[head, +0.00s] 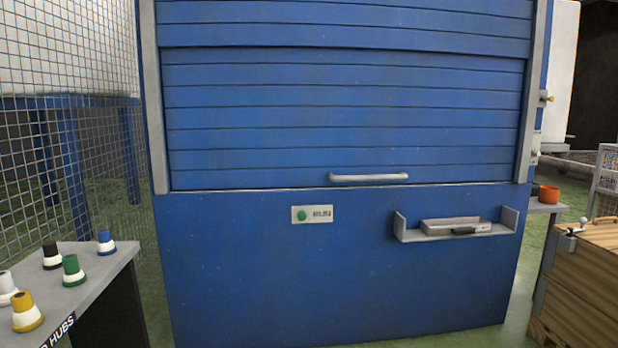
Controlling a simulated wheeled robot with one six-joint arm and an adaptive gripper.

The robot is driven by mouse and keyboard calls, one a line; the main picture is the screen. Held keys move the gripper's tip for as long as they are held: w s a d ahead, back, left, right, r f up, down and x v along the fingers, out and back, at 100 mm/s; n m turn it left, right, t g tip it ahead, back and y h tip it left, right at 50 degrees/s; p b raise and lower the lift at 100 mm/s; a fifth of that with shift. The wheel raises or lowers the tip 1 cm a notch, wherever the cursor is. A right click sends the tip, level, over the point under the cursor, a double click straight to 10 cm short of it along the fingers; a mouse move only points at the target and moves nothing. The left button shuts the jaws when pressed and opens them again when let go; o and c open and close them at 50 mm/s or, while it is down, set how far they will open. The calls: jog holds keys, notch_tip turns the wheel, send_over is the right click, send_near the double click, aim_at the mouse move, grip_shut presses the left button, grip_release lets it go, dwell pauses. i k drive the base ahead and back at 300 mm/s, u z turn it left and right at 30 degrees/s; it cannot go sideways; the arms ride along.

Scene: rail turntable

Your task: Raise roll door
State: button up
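The roll door (345,110) is a blue slatted shutter in the upper part of a blue cabinet, in the head view. It is down, its bottom edge resting at the top of the plain lower panel (340,270). A light grey bar handle (369,177) is fixed low on the door, right of its middle. Pale guide rails run along both sides, the left rail (152,100) and the right rail (532,95). My gripper is not in view.
A plate with a green button (302,215) sits below the door. A grey shelf (455,229) with a tray sticks out at right. A grey table (75,285) with several coloured hubs stands at left before a mesh fence (70,130). A wooden crate (585,280) stands at right.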

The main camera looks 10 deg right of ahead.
aim_at(330, 93)
jog(key=u, duration=0.05)
jog(key=i, duration=1.25)
jog(key=z, duration=0.8)
